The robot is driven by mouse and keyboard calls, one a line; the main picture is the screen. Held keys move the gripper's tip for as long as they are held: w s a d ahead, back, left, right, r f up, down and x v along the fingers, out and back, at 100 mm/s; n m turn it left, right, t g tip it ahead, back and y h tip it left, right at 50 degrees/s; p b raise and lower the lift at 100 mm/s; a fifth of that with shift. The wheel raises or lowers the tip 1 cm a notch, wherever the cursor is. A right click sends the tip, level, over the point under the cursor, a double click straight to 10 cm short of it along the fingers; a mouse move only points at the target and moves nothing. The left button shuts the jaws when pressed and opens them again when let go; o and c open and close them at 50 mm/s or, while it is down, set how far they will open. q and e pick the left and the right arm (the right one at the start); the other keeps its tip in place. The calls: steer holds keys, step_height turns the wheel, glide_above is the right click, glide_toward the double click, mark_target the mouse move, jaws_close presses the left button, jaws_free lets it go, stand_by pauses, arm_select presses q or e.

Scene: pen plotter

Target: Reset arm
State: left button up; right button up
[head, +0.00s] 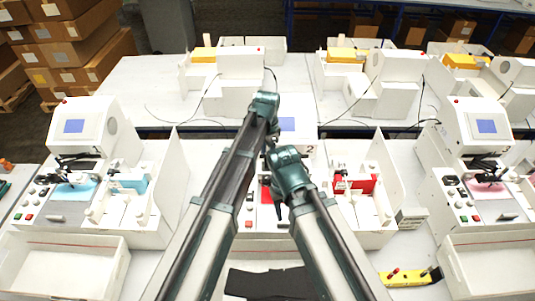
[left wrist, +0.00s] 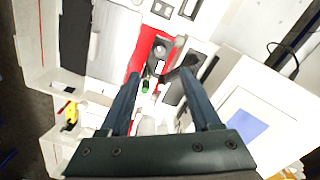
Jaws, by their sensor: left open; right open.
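The middle pen plotter, marked 2, stands in front of me, and its blue screen (head: 288,124) shows between my arms. It has a red plate (head: 266,194) and a red block (head: 362,185) to the right. My right gripper (head: 279,194) hangs over the plotter's middle, partly hidden by its own arm. My left gripper (left wrist: 161,76) is open, with its fingers apart and nothing held between them. In the left wrist view the red plate (left wrist: 146,52) and a green button (left wrist: 145,85) lie beyond its fingers. In the head view my left arm hides the left fingers.
A plotter with a light blue pad (head: 78,190) stands to the left, and one with a pink pad (head: 487,188) to the right. White bins (head: 60,268) stand in front. A yellow piece (head: 405,278) lies at the lower right. Cardboard boxes (head: 75,50) are stacked at the back left.

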arm_select(q)
step_height(320, 180, up, 2)
steer(key=shift+p, duration=0.5)
arm_select(e)
step_height(320, 180, up, 2)
steer(key=shift+r, duration=0.1)
arm_select(q)
steer(key=s+a+n, duration=1.3)
steer(key=s+a, duration=0.5)
steer(key=s+d+f+m+b, duration=0.1)
steer(key=d+f+b, duration=0.3)
steer(key=f+b, duration=0.3)
steer(key=s+d+f+m+b, duration=0.2)
steer(key=d+f+b, duration=0.2)
steer(key=f+b, duration=0.4)
steer(key=s+d+f+m+y+b, duration=0.1)
steer(key=d+f+b, duration=0.3)
steer(key=f+b, duration=0.4)
steer(key=shift+s, duration=0.25)
arm_select(e)
step_height(320, 180, down, 23)
steer(key=shift+f, duration=0.2)
